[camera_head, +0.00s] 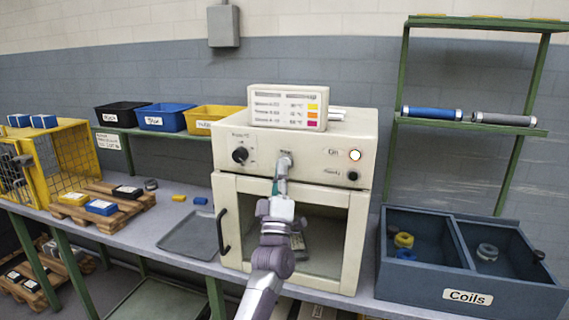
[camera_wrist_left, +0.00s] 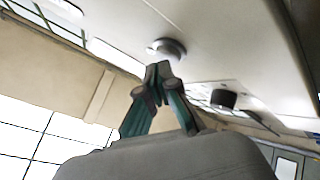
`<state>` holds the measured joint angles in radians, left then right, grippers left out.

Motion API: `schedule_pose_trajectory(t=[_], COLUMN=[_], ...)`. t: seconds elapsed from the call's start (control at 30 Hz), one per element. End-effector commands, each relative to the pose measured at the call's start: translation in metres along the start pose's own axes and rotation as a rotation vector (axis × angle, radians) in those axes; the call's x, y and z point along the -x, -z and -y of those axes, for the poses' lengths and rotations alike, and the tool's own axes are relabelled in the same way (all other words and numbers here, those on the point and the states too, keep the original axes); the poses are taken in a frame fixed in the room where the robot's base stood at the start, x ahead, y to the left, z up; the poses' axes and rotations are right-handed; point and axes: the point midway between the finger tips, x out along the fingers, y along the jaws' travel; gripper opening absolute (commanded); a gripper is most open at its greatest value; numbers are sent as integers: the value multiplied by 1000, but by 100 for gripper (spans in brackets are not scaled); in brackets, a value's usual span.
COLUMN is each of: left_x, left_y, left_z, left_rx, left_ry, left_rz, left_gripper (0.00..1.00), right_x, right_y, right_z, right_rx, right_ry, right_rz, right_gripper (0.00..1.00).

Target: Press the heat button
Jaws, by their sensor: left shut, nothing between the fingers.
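A cream oven-like machine (camera_head: 232,140) stands on the bench, with a control panel above its door. The round grey button (camera_head: 285,158) sits mid-panel under a small label that is too blurred to read surely. In the left wrist view the button (camera_wrist_left: 167,47) shows just beyond my fingertips. My left gripper (camera_head: 280,180) is shut and empty, its tips directly at or just below the button; I cannot tell whether they touch it. A black knob (camera_head: 240,154) is left of it, also in the wrist view (camera_wrist_left: 223,98). My right gripper is out of view.
A display box (camera_head: 288,108) stands on the machine. The door handle (camera_head: 223,232) juts out at left. A Coils bin (camera_head: 420,278) stands right, a grey tray (camera_head: 190,236) left.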

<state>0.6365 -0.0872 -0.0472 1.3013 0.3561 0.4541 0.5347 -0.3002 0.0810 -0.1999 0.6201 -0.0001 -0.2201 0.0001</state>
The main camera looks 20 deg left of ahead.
Motion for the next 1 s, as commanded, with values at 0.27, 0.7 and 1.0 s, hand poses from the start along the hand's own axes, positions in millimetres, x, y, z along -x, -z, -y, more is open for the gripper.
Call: schedule_pose_trajectory(t=[0.27,0.7,1.0], left_x=[1,28,42], left_y=[1,22,31], left_z=[-2,-23,-31], left_rx=[0,0,0], left_ry=[-1,1,-1], left_rz=[-1,0,-1], left_gripper=[0,0,0], right_x=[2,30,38], right_y=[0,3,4], right_z=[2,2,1], right_rx=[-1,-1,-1], right_ry=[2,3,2], right_rz=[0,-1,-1], right_gripper=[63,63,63])
